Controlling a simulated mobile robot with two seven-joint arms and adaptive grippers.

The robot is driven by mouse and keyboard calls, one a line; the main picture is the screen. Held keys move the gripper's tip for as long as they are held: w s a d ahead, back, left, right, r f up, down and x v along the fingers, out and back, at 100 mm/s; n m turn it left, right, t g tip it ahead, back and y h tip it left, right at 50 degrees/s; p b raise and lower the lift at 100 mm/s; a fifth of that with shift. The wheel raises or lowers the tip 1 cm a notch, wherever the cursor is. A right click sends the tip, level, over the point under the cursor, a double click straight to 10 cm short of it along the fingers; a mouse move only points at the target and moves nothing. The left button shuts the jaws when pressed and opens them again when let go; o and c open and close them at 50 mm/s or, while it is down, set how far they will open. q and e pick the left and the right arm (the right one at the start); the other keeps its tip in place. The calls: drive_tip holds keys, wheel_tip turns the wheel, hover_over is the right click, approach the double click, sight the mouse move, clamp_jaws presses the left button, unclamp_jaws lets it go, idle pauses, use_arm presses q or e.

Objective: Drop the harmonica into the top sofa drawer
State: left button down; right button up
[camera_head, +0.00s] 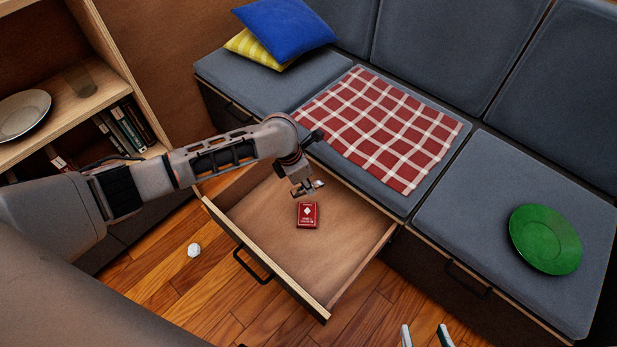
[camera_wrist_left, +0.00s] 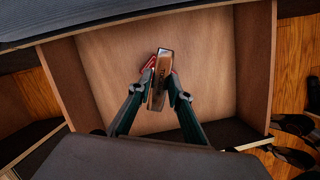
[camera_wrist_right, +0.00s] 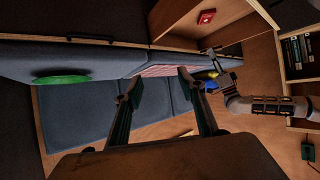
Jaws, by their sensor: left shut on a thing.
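The sofa drawer (camera_head: 350,225) is pulled open, with a wooden inside and a black front handle. My left gripper (camera_wrist_left: 163,88) is shut on the harmonica (camera_wrist_left: 157,95), a narrow brown and silver bar. In the head view the left gripper (camera_head: 307,186) is over the open drawer, with the harmonica's silver end (camera_head: 316,186) just showing. A red card box (camera_head: 307,215) lies on the drawer floor; in the left wrist view the harmonica partly covers it. My right gripper (camera_wrist_right: 158,88) is open and empty; its fingertips (camera_head: 426,336) show at the bottom of the head view.
A red checked cloth (camera_head: 385,130), blue cushion (camera_head: 285,32), yellow cushion (camera_head: 258,47) and green plate (camera_head: 545,239) lie on the grey sofa seats. A shelf with books (camera_head: 128,128) and a plate (camera_head: 24,113) stands left. A small white ball (camera_head: 194,250) lies on the floor.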

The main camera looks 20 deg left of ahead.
use_arm(q)
wheel_tip(320, 180, down, 3)
drive_tip(key=shift+s+r+b, duration=0.1)
drive_tip(key=shift+r+b, duration=0.1)
drive_tip(key=shift+b, duration=0.2)
drive_tip(key=shift+f, duration=0.3)
use_arm(e)
drive_tip(key=shift+w+a+r+m+t+y, duration=0.15)
drive_tip(key=shift+w+a+r, duration=0.2)
drive_tip(key=shift+r, duration=0.15)
drive_tip(key=shift+w+a+r+m+t+y, duration=0.15)
drive_tip(key=shift+w+a+r, duration=0.2)
drive_tip(key=shift+r, duration=0.1)
use_arm(q)
drive_tip(key=c, duration=1.8)
unclamp_jaws()
use_arm(e)
drive_tip(key=shift+s+f, duration=0.1)
drive_tip(key=shift+s+d, duration=0.1)
